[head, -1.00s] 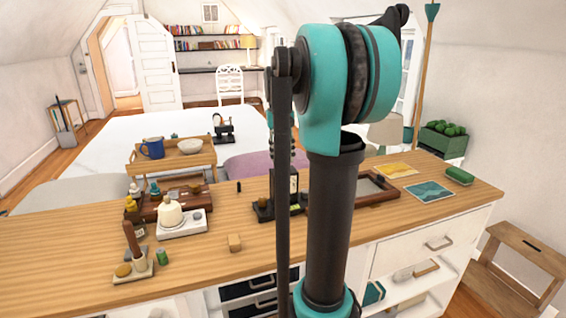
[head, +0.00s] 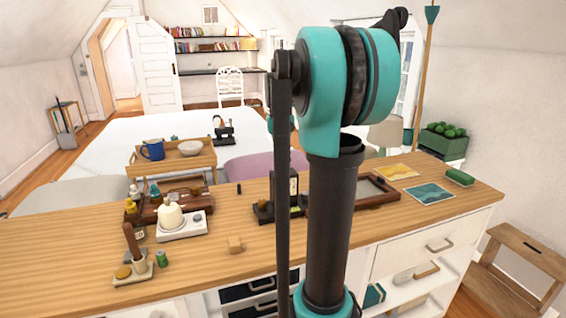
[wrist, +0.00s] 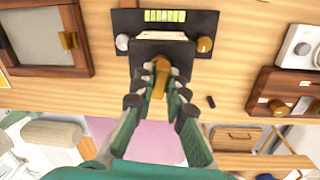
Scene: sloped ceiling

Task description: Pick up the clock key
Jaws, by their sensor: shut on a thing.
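In the wrist view, a small brass-coloured piece (wrist: 161,78), which looks like the clock key, lies between the fingertips of my gripper (wrist: 161,87). The fingers are closed on it. It is over the near edge of a black stand (wrist: 160,50) with a pale label, a green strip and a knob on each side. I cannot tell whether the piece touches the stand. In the head view the dark stand (head: 264,212) is on the wooden counter, partly hidden behind my arm. The key cannot be made out there.
A small black object (wrist: 210,101) lies beside the stand on the counter. A framed tray (wrist: 40,45) is on one side. Bare counter (head: 210,265) lies in front.

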